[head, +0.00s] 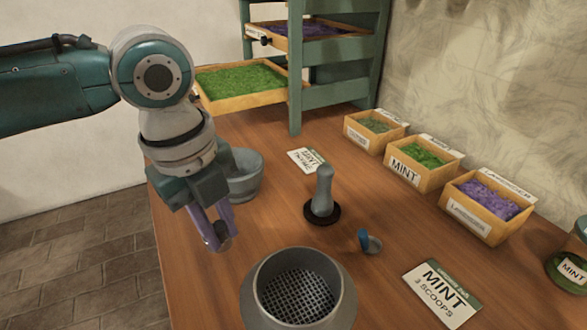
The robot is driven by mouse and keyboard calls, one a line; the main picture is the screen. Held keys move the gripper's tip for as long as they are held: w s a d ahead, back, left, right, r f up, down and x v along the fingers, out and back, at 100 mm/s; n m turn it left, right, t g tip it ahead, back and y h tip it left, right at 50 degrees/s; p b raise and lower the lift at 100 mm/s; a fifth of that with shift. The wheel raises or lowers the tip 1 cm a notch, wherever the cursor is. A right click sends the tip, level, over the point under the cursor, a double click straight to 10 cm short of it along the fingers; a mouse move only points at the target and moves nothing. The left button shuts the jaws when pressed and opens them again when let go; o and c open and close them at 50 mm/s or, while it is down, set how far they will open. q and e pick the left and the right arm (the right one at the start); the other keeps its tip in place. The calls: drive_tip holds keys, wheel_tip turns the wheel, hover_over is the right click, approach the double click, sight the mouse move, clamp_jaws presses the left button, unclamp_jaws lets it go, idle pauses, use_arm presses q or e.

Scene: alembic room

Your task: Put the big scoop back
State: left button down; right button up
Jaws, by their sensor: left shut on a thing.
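My left gripper (218,238) hangs at the left edge of the wooden table, beside the grey mortar bowl. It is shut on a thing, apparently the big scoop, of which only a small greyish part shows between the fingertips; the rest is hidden. A smaller scoop with a blue handle and grey cup (373,244) lies on the table at the centre right, apart from the gripper. My right gripper is not in view.
A grey mortar (246,178), a pestle on a dark round base (323,190) and a grey sieve pot (266,292) stand near the gripper. Labelled herb boxes (412,180) line the wall side. A green shelf (296,95) stands behind. A mint card (441,294) lies front right.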

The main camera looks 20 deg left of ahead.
sight(221, 240)
use_arm(q)
drive_tip(key=shift+f, duration=1.55)
drive_tip(key=c, duration=0.8)
unclamp_jaws()
drive_tip(key=shift+f+b, duration=0.1)
drive_tip(key=shift+b, duration=0.2)
